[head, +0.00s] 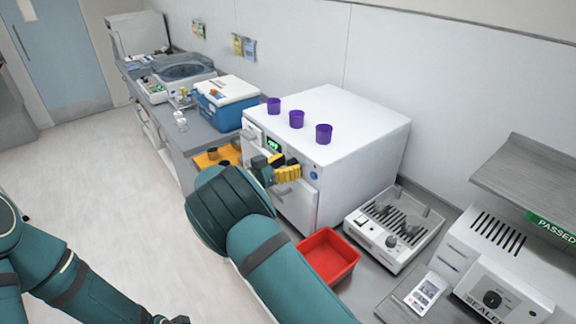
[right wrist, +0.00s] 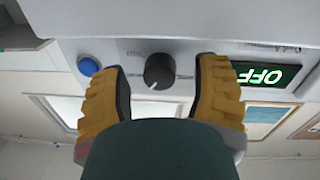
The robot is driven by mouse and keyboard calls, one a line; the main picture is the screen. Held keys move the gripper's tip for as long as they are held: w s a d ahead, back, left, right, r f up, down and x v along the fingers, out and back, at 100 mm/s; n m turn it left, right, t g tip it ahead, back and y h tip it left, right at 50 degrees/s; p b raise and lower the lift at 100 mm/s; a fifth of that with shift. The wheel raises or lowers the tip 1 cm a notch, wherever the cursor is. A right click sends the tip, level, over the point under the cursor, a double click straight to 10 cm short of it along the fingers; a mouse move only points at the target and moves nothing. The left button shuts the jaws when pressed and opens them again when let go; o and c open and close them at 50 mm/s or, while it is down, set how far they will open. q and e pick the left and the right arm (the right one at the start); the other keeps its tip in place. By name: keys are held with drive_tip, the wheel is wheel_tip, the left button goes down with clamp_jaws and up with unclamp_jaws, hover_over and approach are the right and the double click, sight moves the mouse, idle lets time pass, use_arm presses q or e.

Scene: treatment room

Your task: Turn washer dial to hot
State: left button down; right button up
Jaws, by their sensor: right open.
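The washer (head: 335,125) is a white box-shaped machine on the counter. Its dark round dial (right wrist: 159,71) shows in the right wrist view, with a white pointer mark toward the lower left of that picture. The labels around it are too small to read. My right gripper (head: 283,170) is at the washer's front panel and hides the dial in the head view. Its yellow fingers are open, one on either side of the dial, with visible gaps. My left arm shows at the lower left of the head view; its gripper is not clearly in view.
A blue button (right wrist: 88,66) and a lit green OFF display (right wrist: 266,76) flank the dial. Several purple cups (head: 297,119) stand on the washer. A red bin (head: 329,256), a grey slotted device (head: 394,232) and a sealer (head: 500,265) stand to the right.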

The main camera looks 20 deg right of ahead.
drive_tip(key=shift+c, duration=0.4)
clamp_jaws()
drive_tip(key=m+b, duration=0.3)
drive_tip(key=shift+f, duration=0.1)
drive_tip(key=shift+m+b, duration=1.4)
drive_tip(key=shift+m, duration=0.6)
drive_tip(key=shift+r, duration=0.2)
